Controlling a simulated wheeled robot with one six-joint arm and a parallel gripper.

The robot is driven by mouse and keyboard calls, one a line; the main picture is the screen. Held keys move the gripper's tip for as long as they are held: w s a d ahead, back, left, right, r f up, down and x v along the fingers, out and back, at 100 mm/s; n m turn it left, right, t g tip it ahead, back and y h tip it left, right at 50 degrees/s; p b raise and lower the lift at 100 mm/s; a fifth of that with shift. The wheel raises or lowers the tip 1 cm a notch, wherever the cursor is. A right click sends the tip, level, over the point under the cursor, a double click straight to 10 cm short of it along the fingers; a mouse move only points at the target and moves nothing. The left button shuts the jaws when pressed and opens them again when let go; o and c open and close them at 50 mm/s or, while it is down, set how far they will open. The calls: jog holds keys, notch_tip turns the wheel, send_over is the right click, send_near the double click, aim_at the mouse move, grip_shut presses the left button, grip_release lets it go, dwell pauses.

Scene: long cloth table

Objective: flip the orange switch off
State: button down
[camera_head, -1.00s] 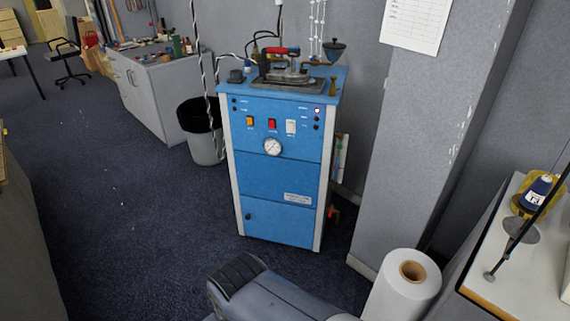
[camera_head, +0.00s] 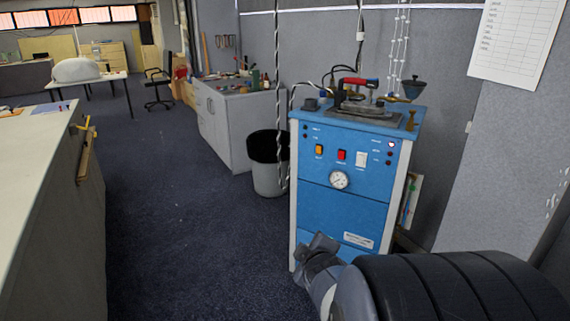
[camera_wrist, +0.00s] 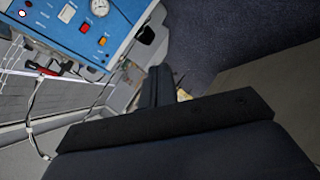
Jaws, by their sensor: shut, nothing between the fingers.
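The blue machine (camera_head: 345,210) stands on the floor right of centre in the head view. The orange switch (camera_head: 319,150) is at the left of a row of three on its upper front. The orange switch also shows in the wrist view (camera_wrist: 102,41), at upper left on the tilted panel. I cannot tell its on or off position. My gripper (camera_wrist: 158,78) is shut and empty, its dark fingers pointing away in the wrist view. In the head view it is low before the machine's lower front, below the switches and apart from the orange one.
A red switch (camera_head: 341,155) and a white switch (camera_head: 361,159) sit right of the orange one, above a round gauge (camera_head: 339,180). An iron (camera_head: 360,103) rests on top. A bin (camera_head: 268,178) stands left of the machine. Carpet on the left is clear.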

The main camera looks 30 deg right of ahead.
jog(key=d+f+n+t+y+b, duration=0.1)
jog(key=d+f+n+t+b, duration=0.3)
jog(key=d+n+t+b, duration=0.4)
jog(key=d+n, duration=0.2)
jog(key=d, duration=0.1)
jog(key=shift+w+d+f+n+y, duration=0.15)
jog(key=shift+w+n+y, duration=0.15)
jog(key=shift+w+y, duration=0.1)
